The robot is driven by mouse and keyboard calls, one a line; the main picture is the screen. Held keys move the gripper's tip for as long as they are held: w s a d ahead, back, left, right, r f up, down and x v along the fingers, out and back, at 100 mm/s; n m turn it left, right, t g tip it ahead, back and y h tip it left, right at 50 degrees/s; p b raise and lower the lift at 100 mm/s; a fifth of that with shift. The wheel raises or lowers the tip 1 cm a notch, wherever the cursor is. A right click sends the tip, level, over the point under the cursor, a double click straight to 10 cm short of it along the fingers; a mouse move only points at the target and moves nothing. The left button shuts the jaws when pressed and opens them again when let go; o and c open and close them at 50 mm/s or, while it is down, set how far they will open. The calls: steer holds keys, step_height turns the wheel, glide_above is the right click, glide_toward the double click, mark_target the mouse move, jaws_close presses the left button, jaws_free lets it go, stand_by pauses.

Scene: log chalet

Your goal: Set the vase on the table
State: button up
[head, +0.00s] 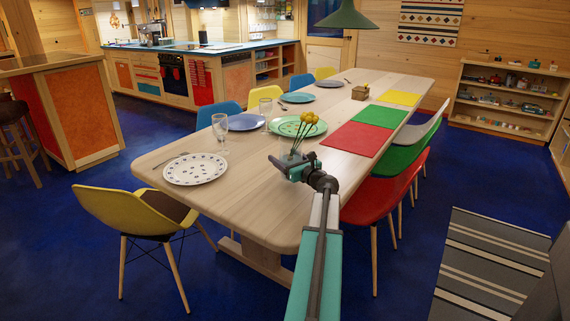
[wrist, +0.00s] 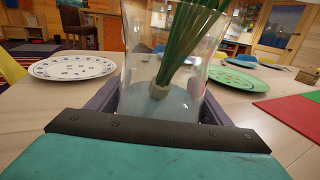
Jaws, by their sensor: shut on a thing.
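The vase (wrist: 137,78) is clear glass with green stems and a pale clump at its bottom. In the head view yellow flowers (head: 308,118) rise from it above my gripper (head: 292,165), while the glass itself is hard to make out. In the wrist view my gripper's dark jaws (wrist: 160,108) are on both sides of the vase, shut on it. The vase looks upright, over the near part of the long pale wooden table (head: 235,190). I cannot tell whether its base touches the tabletop; the jaws and wrist hide it.
A patterned white plate (head: 195,169) lies left of my gripper, and a green plate (head: 287,128) behind it. Red (head: 357,139), green and yellow mats line the right side. Chairs surround the table. The near tabletop is bare.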

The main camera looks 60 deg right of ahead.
steer(key=shift+f, duration=1.05)
steer(key=shift+f, duration=0.1)
steer(key=o, duration=1.8)
steer(key=shift+o, duration=0.2)
steer(key=v, duration=1.1)
steer(key=shift+s, duration=0.1)
steer(key=shift+s+a, duration=0.15)
steer(key=shift+s, duration=0.25)
